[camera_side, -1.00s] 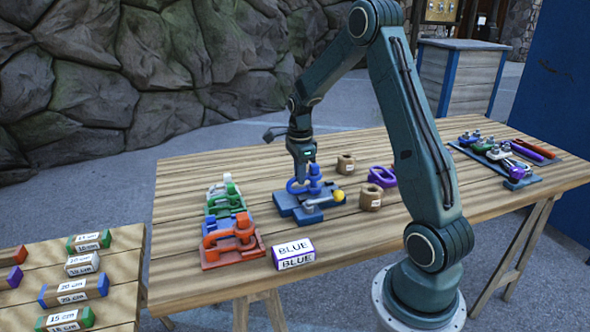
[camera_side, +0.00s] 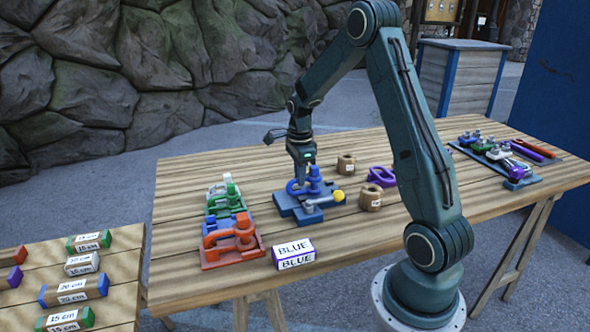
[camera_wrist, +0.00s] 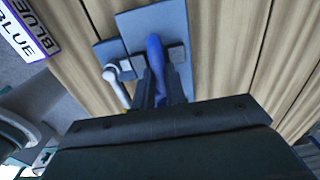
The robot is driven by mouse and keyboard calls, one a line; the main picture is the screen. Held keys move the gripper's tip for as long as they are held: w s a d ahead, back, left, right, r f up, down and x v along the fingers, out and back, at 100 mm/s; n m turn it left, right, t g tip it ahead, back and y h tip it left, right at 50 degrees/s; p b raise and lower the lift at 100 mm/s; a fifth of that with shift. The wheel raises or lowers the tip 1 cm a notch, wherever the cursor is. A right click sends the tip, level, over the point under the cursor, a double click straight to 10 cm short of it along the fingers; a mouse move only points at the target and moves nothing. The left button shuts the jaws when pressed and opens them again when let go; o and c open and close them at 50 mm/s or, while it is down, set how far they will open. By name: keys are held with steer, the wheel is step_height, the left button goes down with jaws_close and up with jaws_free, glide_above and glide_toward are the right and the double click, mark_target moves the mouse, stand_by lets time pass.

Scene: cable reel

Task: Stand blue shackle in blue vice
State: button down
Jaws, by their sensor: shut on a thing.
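The blue shackle (camera_side: 297,188) stands upright at the blue vice (camera_side: 310,211), seen in the side view. My gripper (camera_side: 304,173) points down over the vice and is shut on the shackle. In the wrist view the blue shackle (camera_wrist: 156,52) runs up from between my fingers (camera_wrist: 162,90), over the flat blue base of the vice (camera_wrist: 162,22). The vice's pale lever (camera_wrist: 115,84) lies to the left there; in the side view it has a yellow knob (camera_side: 339,196). My fingers hide part of the shackle, and I cannot tell how deep it sits between the jaws.
A BLUE sign block (camera_side: 293,253) stands at the front. Brown cylinders (camera_side: 370,197) and a purple shackle (camera_side: 382,176) lie to the right. A rack with several shackles (camera_side: 500,158) is farther right.

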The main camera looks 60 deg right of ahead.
steer(key=shift+f, duration=0.2)
steer(key=c, duration=1.4)
jaws_free()
steer(key=shift+o, duration=0.2)
step_height(320, 180, up, 14)
steer(key=shift+a, duration=0.1)
